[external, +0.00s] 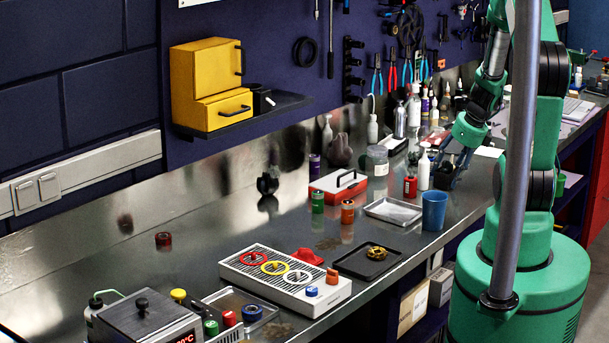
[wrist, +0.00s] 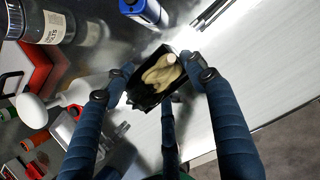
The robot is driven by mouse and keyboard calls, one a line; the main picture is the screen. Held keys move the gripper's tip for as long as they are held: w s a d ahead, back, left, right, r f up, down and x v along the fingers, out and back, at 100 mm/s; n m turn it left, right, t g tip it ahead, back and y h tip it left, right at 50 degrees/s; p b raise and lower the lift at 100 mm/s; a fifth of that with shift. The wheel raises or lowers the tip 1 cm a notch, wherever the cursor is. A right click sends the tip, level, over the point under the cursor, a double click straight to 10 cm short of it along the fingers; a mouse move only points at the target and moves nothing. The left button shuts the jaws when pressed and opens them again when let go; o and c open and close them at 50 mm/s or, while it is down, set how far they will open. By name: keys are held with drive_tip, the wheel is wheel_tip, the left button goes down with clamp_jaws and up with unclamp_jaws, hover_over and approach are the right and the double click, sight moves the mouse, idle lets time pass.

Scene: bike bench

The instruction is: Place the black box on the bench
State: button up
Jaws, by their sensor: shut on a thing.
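My gripper (external: 447,172) is low over the right part of the metal bench (external: 215,225), beyond the blue cup. In the wrist view my gripper (wrist: 158,75) has its dark blue fingers on two sides of a small black box (wrist: 146,99) and is shut on it. The box is open-topped and looks tilted in this view, with a crumpled tan thing (wrist: 161,73) inside. In the external view the box is too small and dark to make out clearly. I cannot tell whether its underside touches the bench.
A white bottle (external: 424,171), a red jar (external: 410,187), a blue cup (external: 434,211) and a metal tray (external: 393,211) stand close by. A red-and-white case (external: 338,187) is further left. More bottles line the wall. The wrist view shows bare bench (wrist: 255,85) right of the box.

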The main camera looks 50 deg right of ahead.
sight(447, 168)
drive_tip(key=shift+r, duration=0.5)
wheel_tip(447, 168, up, 2)
drive_tip(key=shift+r+p, duration=0.1)
drive_tip(key=shift+p, duration=0.45)
drive_tip(key=s+a, duration=0.3)
drive_tip(key=s, duration=0.1)
drive_tip(key=s+a+r+p, duration=0.1)
drive_tip(key=s+a, duration=0.6)
drive_tip(key=shift+s+a+r, duration=0.25)
drive_tip(key=shift+s+a, duration=0.1)
drive_tip(key=shift+s, duration=0.05)
